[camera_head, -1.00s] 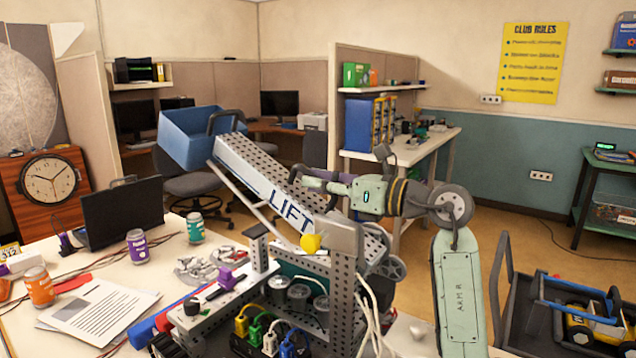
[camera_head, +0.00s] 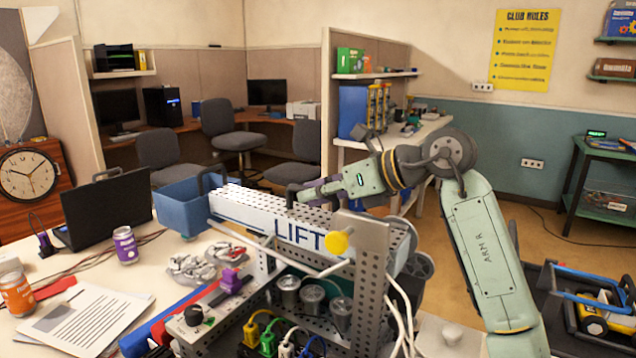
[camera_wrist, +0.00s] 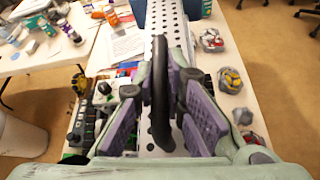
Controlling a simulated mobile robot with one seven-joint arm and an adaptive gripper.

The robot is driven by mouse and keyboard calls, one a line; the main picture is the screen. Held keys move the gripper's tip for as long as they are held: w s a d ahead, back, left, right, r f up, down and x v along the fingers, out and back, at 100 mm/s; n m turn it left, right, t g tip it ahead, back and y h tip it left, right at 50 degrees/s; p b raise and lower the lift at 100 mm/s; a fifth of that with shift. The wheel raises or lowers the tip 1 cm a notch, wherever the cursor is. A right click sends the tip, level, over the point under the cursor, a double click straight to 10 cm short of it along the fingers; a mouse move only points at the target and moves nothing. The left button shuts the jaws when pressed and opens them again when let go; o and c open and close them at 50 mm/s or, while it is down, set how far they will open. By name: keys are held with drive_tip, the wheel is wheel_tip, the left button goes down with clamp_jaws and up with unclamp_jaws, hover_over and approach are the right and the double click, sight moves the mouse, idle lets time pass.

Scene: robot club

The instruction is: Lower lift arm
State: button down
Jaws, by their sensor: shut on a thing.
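The lift arm (camera_head: 262,222) is a pale perforated beam marked LIFT, lying close to level, its bin end on the left. It also fills the top middle of the wrist view (camera_wrist: 164,20). A blue bin (camera_head: 186,212) hangs at its far end, low over the white table; I cannot tell if it touches. My gripper (camera_head: 312,192) is above the beam's middle. In the wrist view its purple-padded fingers (camera_wrist: 161,86) are shut around a black handle (camera_wrist: 160,62) on the beam.
A purple can (camera_head: 125,246), an orange can (camera_head: 17,294), papers (camera_head: 85,318) and a black laptop (camera_head: 108,208) are on the table at left. A control panel with knobs (camera_head: 194,315) and coloured plugs stands before the lift. A cart with tools (camera_head: 590,310) is at right.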

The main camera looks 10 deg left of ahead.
drive_tip(key=shift+f, duration=0.1)
drive_tip(key=c, duration=1.7)
unclamp_jaws()
drive_tip(key=shift+o, duration=0.2)
drive_tip(key=v, duration=1.2)
drive_tip(key=shift+a, duration=0.1)
